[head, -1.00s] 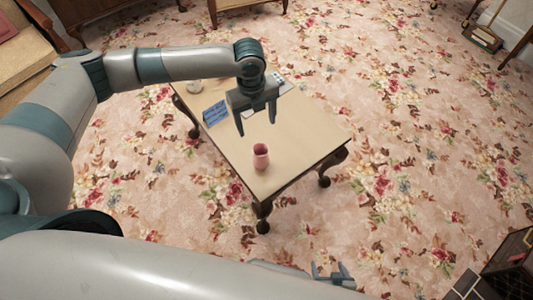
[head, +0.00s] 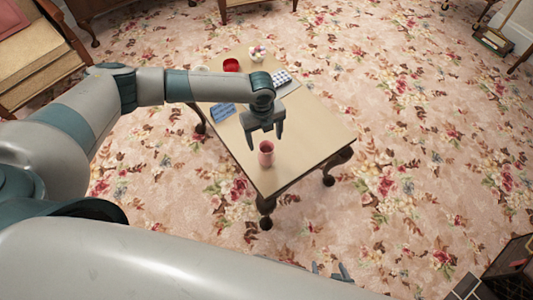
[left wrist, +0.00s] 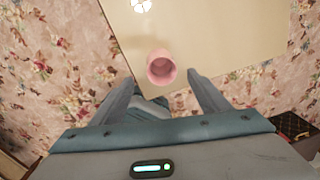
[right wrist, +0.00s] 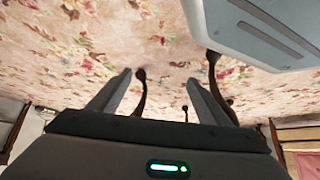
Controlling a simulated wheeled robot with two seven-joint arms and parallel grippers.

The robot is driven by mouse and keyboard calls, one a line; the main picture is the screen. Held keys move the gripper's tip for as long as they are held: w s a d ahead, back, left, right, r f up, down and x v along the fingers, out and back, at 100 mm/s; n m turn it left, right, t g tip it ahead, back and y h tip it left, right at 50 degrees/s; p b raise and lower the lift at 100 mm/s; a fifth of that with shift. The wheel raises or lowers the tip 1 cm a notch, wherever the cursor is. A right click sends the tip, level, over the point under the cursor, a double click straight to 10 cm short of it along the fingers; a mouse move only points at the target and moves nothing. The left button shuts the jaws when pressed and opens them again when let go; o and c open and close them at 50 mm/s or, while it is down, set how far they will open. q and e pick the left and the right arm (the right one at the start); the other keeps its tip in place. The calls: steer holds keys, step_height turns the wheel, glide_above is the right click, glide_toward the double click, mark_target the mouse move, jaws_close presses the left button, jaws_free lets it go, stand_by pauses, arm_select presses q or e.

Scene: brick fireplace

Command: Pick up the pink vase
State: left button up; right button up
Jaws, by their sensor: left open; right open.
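The pink vase (head: 266,154) stands upright near the front end of the small table (head: 312,138). My left gripper (head: 265,138) is open and empty, pointing down above the table, just behind the vase in the head view. In the left wrist view the vase (left wrist: 161,67) shows its open mouth, just beyond and between the two spread fingers (left wrist: 163,87). It looks untouched. My right gripper (head: 329,270) is low at the bottom of the head view, away from the table; its open, empty fingers show in the right wrist view (right wrist: 157,88).
On the table's far part are a blue patterned item (head: 222,111), a red bowl (head: 231,65), a floral white object (head: 258,53) and a grey-white gridded item (head: 281,77). A sofa (head: 35,60) stands at left. The floral carpet right of the table is clear.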

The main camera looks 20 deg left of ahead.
mark_target(266, 147)
arm_select(q)
steer(key=shift+d+f, duration=0.1)
steer(key=shift+f, duration=0.8)
arm_select(e)
steer(key=shift+s+d+f, duration=0.25)
steer(key=shift+s+f, duration=0.1)
steer(key=shift+s, duration=0.2)
steer(key=shift+r, duration=0.1)
arm_select(q)
steer(key=shift+f, duration=0.2)
steer(key=shift+f+p, duration=0.3)
steer(key=shift+f, duration=0.1)
step_height(266, 147, down, 3)
steer(key=shift+w+d+r, duration=0.1)
steer(key=shift+w, duration=0.05)
steer(key=shift+f+p, duration=0.3)
steer(key=shift+f, duration=0.25)
arm_select(e)
steer(key=shift+g+h, duration=0.3)
steer(key=shift+g, duration=0.5)
steer(key=s, duration=0.1)
steer(key=s+d+f, duration=0.1)
steer(key=s, duration=0.1)
steer(key=shift+s+d+f, duration=0.2)
steer(key=shift+d+f, duration=0.1)
steer(key=shift+d, duration=0.05)
steer(key=shift+w+a, duration=0.15)
